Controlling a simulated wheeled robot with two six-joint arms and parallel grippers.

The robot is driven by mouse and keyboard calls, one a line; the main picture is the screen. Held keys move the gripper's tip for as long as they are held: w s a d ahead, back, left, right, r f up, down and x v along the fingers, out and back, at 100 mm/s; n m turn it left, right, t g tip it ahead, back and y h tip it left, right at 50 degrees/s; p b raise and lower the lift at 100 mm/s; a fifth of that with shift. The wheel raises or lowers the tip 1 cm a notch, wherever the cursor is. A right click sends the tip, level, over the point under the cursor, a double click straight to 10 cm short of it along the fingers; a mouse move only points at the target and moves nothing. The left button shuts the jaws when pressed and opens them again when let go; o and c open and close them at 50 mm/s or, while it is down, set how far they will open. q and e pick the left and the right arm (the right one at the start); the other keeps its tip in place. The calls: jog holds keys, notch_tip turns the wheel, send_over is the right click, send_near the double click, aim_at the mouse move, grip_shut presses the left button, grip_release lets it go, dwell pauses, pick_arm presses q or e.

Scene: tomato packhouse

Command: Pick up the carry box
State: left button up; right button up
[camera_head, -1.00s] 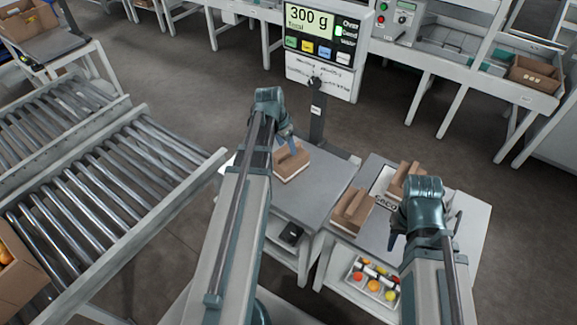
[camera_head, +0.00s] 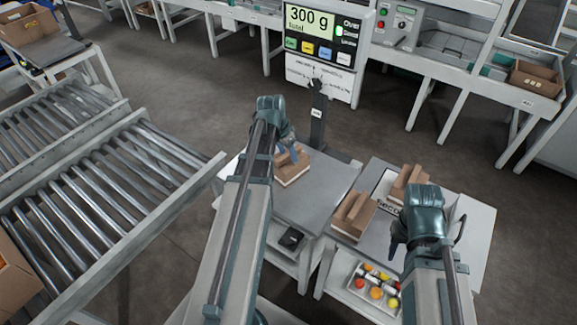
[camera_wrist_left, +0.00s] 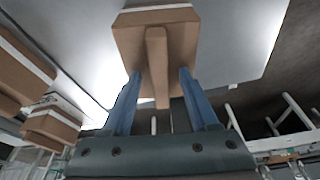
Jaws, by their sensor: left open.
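The brown carry box (camera_head: 294,175) with its raised handle sits on the scale's grey platform. My left gripper (camera_head: 290,150) is over it. In the left wrist view the carry box (camera_wrist_left: 185,38) is straight ahead. Its upright handle bar (camera_wrist_left: 157,65) lies in the gap between the two blue fingers of my left gripper (camera_wrist_left: 160,82), which are open with room on both sides. I cannot tell whether a finger touches the box. My right gripper (camera_head: 396,242) is over the side table on the right; its jaws are mostly hidden by its wrist.
Two similar brown boxes (camera_head: 354,214) (camera_head: 410,184) stand on the side table (camera_head: 474,222). A tray of tomatoes (camera_head: 350,283) is on its lower level. The scale display (camera_head: 325,40) reads 300 g on a post behind the platform. A roller conveyor (camera_head: 110,195) is at left.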

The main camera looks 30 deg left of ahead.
pick_arm(q)
jog(key=shift+c, duration=0.2)
grip_shut()
jog(key=shift+r, duration=0.15)
pick_arm(e)
jog(key=shift+r, duration=0.15)
